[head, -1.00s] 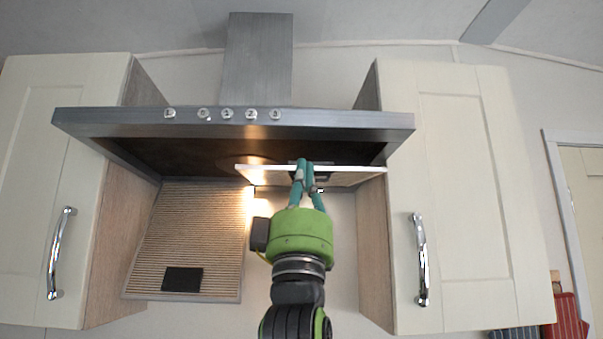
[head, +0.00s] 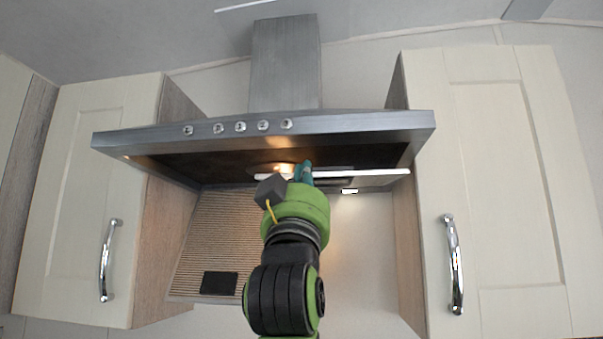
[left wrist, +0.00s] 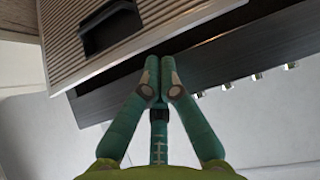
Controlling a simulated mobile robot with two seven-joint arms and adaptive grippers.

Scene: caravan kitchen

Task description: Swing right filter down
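The right filter (head: 380,174) shows nearly edge-on below the right half of the range hood (head: 270,131), as a thin pale panel. In the left wrist view its ribbed face (left wrist: 75,58) and dark recessed handle (left wrist: 110,27) appear at upper left. My left gripper (head: 304,170) is at the filter's edge, left of its middle. In the left wrist view its fingertips (left wrist: 159,65) are together with nothing visible between them, close to the edge; contact is unclear. The left filter (head: 215,240) hangs down steeply, partly behind my left arm. My right gripper is not in view.
Cream cabinets stand close on the left (head: 85,200) and right (head: 500,190) of the hood, each with a protruding metal handle. Knobs (head: 240,126) line the hood's front. The wall below the right filter is clear.

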